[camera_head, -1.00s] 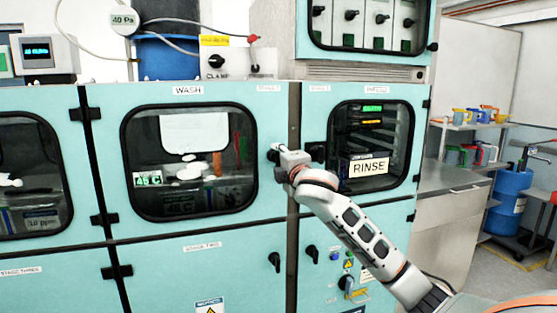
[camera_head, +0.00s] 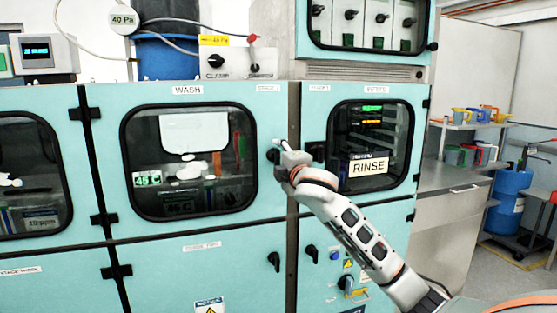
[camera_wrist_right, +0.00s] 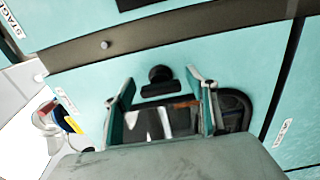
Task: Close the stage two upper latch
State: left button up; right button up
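The stage two upper latch (camera_head: 272,156) is a black knob at the right edge of the WASH door (camera_head: 190,215), beside the grey post. My right gripper (camera_head: 284,149) is right at it and partly hides it. In the right wrist view a black latch knob (camera_wrist_right: 160,74) with a dark bar sits just beyond the gap of my right gripper (camera_wrist_right: 160,92). The two fingers are spread apart, one on each side, with nothing clamped. The latch's exact turn is hard to tell. My left gripper is not in view.
Another latch (camera_head: 317,152) sits close by on the RINSE door (camera_head: 408,150). Two lower latches, left (camera_head: 274,261) and right (camera_head: 311,255), are below. The grey post (camera_head: 293,225) runs between the doors. A shelf (camera_head: 470,125) stands at the right.

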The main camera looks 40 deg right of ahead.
jog(key=shift+s+a, duration=0.1)
jog(key=v, duration=1.1)
jog(key=shift+s, duration=0.35)
jog(key=s+a+f+m+g+y, duration=0.15)
jog(key=a+f, duration=0.25)
jog(key=f, duration=0.8)
jog(key=a+f+m+g+y, duration=0.1)
jog(key=a+f+y, duration=0.15)
jog(key=f, duration=0.85)
jog(key=s+a+f+m+g+y, duration=0.1)
jog(key=a+f, duration=0.3)
jog(key=f, duration=0.8)
jog(key=s+a+f+m+g+y, duration=0.1)
jog(key=s+a+f+m, duration=0.1)
jog(key=s+a+f, duration=0.2)
jog(key=s+a+f+m+g, duration=0.1)
jog(key=s+a+f, duration=0.3)
jog(key=s+f, duration=0.7)
jog(key=s+a+f+m+g+y, duration=0.1)
jog(key=s+a+f+m, duration=0.2)
jog(key=s+a+f, duration=0.2)
jog(key=s+f, duration=0.3)
jog(key=f, duration=0.2)
jog(key=shift+f+m+y, duration=0.2)
jog(key=shift+m+y, duration=0.1)
jog(key=shift+m, duration=0.05)
